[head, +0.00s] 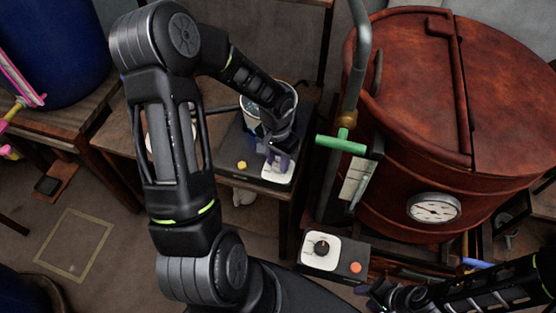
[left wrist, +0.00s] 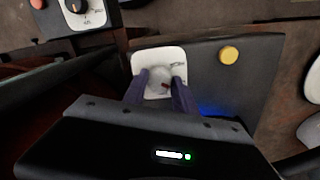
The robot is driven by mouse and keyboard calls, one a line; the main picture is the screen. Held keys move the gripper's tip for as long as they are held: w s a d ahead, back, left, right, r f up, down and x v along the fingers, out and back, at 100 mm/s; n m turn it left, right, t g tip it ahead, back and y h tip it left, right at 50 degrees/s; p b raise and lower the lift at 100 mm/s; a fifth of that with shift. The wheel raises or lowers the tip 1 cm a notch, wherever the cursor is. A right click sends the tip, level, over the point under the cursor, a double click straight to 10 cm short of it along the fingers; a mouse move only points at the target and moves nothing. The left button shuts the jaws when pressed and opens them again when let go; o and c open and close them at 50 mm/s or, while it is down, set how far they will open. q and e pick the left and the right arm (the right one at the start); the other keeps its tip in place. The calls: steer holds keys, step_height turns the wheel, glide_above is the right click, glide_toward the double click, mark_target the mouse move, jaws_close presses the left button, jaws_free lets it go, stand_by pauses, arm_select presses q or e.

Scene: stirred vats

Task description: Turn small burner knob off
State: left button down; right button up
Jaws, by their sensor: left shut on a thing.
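The small burner (head: 232,150) is a dark box on the wooden table, with a white dial plate (head: 278,172) and a yellow button (head: 242,164) on its front. My left gripper (head: 279,152) is over the plate. In the left wrist view its purple fingers (left wrist: 160,88) are shut on the knob, one on each side, hiding part of it. My right gripper (head: 378,291) is at the lower right, by the larger control box, its fingers too unclear to judge.
A large red-brown vat (head: 430,150) with a gauge (head: 434,207) stands right. A second control box (head: 334,254) with a black knob and orange button stands below it. A green-handled pipe (head: 341,144) rises between burner and vat. A blue barrel (head: 55,50) stands upper left.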

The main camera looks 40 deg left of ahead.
mark_target(278, 162)
arm_select(q)
steer(key=m, duration=1.1)
steer(key=shift+w+p, duration=0.1)
steer(key=shift+p, duration=0.25)
steer(key=shift+m, duration=0.4)
steer(key=c, duration=1)
jaws_free()
step_height(278, 162, up, 8)
steer(key=shift+w+f+b, duration=0.1)
steer(key=shift+b, duration=0.2)
